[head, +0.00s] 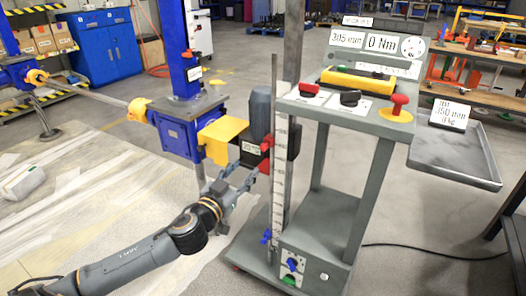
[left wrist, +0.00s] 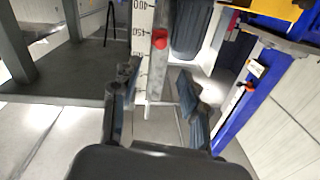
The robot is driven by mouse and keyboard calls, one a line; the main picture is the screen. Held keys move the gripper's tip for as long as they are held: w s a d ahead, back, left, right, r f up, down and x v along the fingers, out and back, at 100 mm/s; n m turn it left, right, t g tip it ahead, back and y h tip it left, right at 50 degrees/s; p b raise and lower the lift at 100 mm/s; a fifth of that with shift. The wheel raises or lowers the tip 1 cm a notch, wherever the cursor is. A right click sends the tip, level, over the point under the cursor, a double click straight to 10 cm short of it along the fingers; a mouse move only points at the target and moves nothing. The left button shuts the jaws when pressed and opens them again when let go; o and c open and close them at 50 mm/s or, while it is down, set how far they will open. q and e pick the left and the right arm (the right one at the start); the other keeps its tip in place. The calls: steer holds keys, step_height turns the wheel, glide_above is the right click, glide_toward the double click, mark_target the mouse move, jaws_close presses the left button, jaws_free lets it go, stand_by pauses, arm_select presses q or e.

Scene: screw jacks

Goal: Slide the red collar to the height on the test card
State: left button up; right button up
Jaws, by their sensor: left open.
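The red collar (head: 266,143) sits on the upright scale (head: 279,175) at the front left of the grey cart. It also shows in the left wrist view as a red knob (left wrist: 160,38) beside the scale (left wrist: 142,45), near a mark that seems to read 450. My left gripper (head: 245,182) is open and empty, just below and left of the collar. In the wrist view its two fingers (left wrist: 157,108) are spread, with the scale's end between them and the collar beyond the tips. The test card (head: 449,114) at right reads 350 mm. My right gripper is not in view.
A blue screw jack (head: 178,135) with a yellow plate (head: 222,130) stands left of the scale. The cart's display (head: 347,38) reads 305 mm, and a grey side tray (head: 455,155) juts right.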

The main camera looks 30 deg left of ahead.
mark_target(262, 148)
arm_select(q)
steer(key=w, duration=0.8)
steer(key=w+a, duration=0.1)
steer(key=w, duration=0.4)
jaws_close()
